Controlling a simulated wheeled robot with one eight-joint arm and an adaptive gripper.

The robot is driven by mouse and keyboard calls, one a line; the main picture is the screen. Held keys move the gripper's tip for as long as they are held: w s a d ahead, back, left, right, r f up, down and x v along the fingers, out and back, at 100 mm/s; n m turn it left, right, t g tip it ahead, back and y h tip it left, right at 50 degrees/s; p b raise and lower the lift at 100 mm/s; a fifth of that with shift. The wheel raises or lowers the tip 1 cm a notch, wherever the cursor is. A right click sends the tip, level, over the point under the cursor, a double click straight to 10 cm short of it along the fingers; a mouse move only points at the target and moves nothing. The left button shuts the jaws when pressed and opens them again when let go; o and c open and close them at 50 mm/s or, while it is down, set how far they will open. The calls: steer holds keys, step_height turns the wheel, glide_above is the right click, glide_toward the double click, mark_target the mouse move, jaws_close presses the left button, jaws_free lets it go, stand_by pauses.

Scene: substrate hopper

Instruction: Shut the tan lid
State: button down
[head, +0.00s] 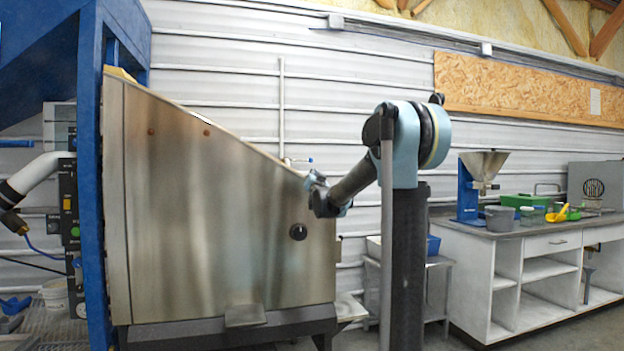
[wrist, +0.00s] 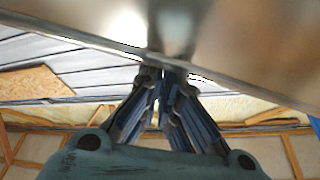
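The steel hopper (head: 215,215) stands at left in the head view, with a sloping top. A narrow tan strip (head: 122,74) shows at its upper back corner and may be part of the lid. The lid's face is hidden from this side, so I cannot tell how far it stands open. My gripper (head: 314,182) is at the low front end of the slope. In the wrist view my gripper (wrist: 164,74) has its fingertips together, right by the edge of a shiny metal panel (wrist: 240,45). I cannot tell whether they touch it, and no held object shows.
A blue frame (head: 92,200) stands against the hopper's left side. A black knob (head: 298,232) sticks out of the hopper's side. At right is a counter (head: 540,230) with a small funnel machine (head: 480,180) and containers. A low metal stand (head: 430,265) is behind my arm.

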steer(key=shift+s+a+f, duration=0.15)
steer(key=shift+a+f, duration=0.2)
steer(key=shift+r, duration=0.25)
steer(key=r, duration=0.1)
steer(key=d+r, duration=0.2)
steer(key=shift+w+d+r, duration=0.15)
steer(key=shift+w+r, duration=0.1)
steer(key=shift+w, duration=0.1)
steer(key=a+v, duration=0.1)
steer(key=v, duration=0.9)
steer(key=s+d+f+n+g, duration=0.25)
steer(key=s+f+g, duration=0.25)
steer(key=s+f, duration=0.65)
steer(key=s+d+f+n+g, duration=0.1)
steer(key=s+d+f+g, duration=0.2)
steer(key=s+f+g, duration=0.75)
steer(key=s+d+f+g+h, duration=0.1)
steer(key=s+d+f+g, duration=0.1)
steer(key=s+f, duration=1)
steer(key=s+d+f+g, duration=0.2)
steer(key=s+d+f, duration=0.2)
steer(key=s+f, duration=0.8)
steer(key=shift+s+f+n+h, duration=0.15)
steer(key=shift+s+n+h, duration=0.25)
steer(key=shift+s, duration=0.35)
